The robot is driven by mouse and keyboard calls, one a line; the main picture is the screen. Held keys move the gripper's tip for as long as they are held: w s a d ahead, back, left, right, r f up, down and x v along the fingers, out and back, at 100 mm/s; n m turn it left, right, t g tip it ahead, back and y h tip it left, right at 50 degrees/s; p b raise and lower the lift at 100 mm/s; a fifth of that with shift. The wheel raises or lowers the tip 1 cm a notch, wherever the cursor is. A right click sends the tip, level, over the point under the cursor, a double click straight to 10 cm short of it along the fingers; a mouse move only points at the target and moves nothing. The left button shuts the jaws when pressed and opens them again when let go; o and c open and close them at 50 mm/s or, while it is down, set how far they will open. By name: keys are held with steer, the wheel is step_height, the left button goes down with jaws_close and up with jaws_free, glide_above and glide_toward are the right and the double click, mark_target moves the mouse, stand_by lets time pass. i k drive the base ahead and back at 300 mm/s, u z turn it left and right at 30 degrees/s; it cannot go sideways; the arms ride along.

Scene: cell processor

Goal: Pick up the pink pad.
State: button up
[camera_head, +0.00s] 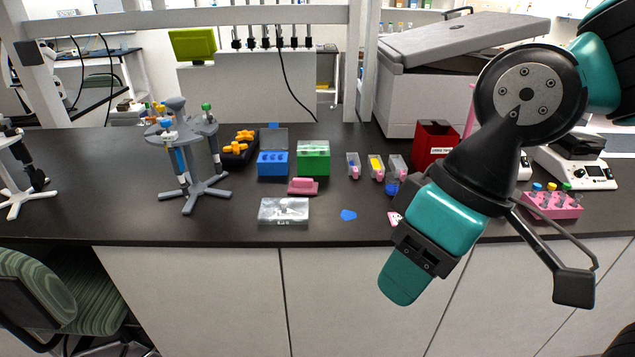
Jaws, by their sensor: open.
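A small pink pad (302,186) lies flat on the dark bench top, left of the middle. It is just in front of the green box and behind a clear lidded case. My gripper (404,278) hangs at the right, in front of the bench edge, well to the right of the pad and apart from it. It is open, and I see nothing held in it. The fingers are partly hidden by the gripper's own body.
A blue box (272,163) and a green box (313,160) stand behind the pad. A clear case (284,211) lies in front. A grey pipette stand (190,190) rises at left. Small bins (376,167) and a pink tube rack (551,206) are to the right.

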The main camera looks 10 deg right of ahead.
mark_target(299, 185)
steer(key=z, duration=0.1)
steer(key=i, duration=1.1)
steer(key=u, duration=0.3)
